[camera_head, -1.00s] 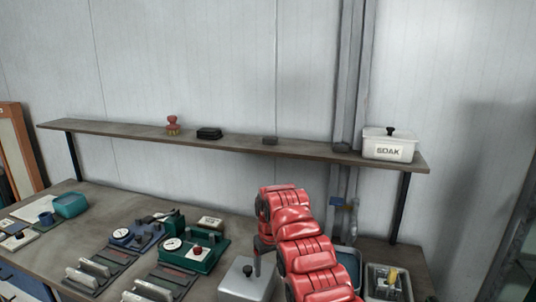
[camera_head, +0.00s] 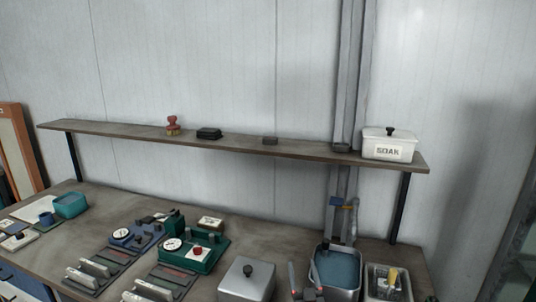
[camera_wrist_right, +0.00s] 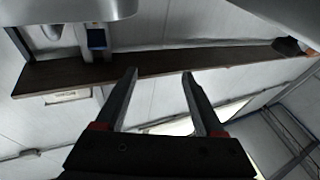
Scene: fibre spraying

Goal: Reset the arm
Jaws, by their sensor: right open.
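My right gripper (camera_head: 306,273) shows at the bottom edge of the head view, with its two dark fingers pointing up and red marks near their base. It is low in front of the bench, just left of a metal tub (camera_head: 338,268) and right of a grey lidded box (camera_head: 247,279). In the right wrist view the fingers of my right gripper (camera_wrist_right: 160,74) are spread apart with nothing between them. My left gripper is not in view.
A wall shelf (camera_head: 235,142) holds a red stamp-like item (camera_head: 172,125), a black block (camera_head: 209,133) and a white SOAK box (camera_head: 388,148). The bench carries a teal device (camera_head: 193,252), a blue device (camera_head: 135,236) and a bin (camera_head: 388,283) at the right.

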